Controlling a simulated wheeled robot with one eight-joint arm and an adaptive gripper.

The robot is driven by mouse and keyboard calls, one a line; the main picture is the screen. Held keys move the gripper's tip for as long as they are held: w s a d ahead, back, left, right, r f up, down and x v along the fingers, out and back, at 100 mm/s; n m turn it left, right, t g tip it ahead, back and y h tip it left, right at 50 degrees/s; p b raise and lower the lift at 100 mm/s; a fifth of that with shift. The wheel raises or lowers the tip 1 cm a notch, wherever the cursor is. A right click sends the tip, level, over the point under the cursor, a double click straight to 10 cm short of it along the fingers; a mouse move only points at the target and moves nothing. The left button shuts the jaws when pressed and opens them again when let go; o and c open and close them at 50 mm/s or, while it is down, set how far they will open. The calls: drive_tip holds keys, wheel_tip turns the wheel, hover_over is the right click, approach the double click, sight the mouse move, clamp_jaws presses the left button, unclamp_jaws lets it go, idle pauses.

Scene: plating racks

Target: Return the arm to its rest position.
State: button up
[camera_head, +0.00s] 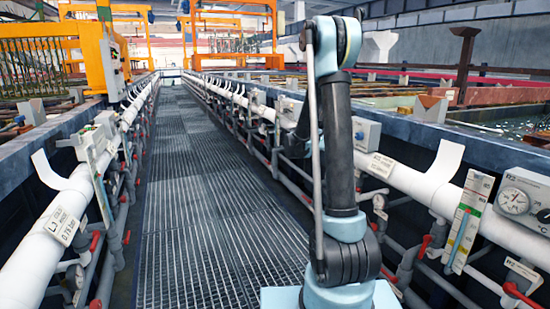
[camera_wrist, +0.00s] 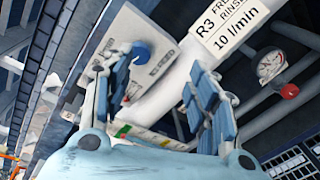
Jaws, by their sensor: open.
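My arm (camera_head: 340,150) rises from my pale blue base in the head view, its upper link upright and its elbow near the top of the picture. The forearm folds down behind the upper link and is mostly hidden. My gripper (camera_wrist: 168,75) shows in the wrist view, tilted, with two blue-padded fingers spread apart and nothing between them. Behind the fingers are a white pipe and a grey box (camera_wrist: 147,62) with a blue knob. I cannot tell whether the fingers touch them. The gripper is not clearly visible in the head view.
A grated walkway (camera_head: 190,190) runs clear ahead. White pipes line it at left (camera_head: 62,225) and right (camera_head: 420,185), with valves and gauges. In the wrist view, a label reading R3 (camera_wrist: 232,30) and a round gauge (camera_wrist: 270,65) are close. Orange frames (camera_head: 92,60) stand further back.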

drive_tip(key=s+a+f+m+g+y, duration=0.15)
drive_tip(key=s+y, duration=0.25)
drive_tip(key=s, duration=0.7)
drive_tip(key=s+a+f+m+g+y, duration=0.1)
drive_tip(key=s+f+m+y, duration=0.15)
drive_tip(key=s, duration=0.95)
drive_tip(key=s+a+f+m+y, duration=0.1)
drive_tip(key=s+a+f+y, duration=0.2)
drive_tip(key=s, duration=0.4)
drive_tip(key=s+a+f+m+y, duration=0.2)
drive_tip(key=s+a+f+y, duration=0.1)
drive_tip(key=s+a, duration=0.3)
drive_tip(key=s+a+f+m+y, duration=0.1)
drive_tip(key=s+a+f+y, duration=0.2)
drive_tip(key=s, duration=0.5)
drive_tip(key=shift+s+a+f+m+g, duration=0.25)
drive_tip(key=shift+a+f+m+g, duration=0.25)
drive_tip(key=shift+a, duration=0.65)
drive_tip(key=shift+f, duration=0.1)
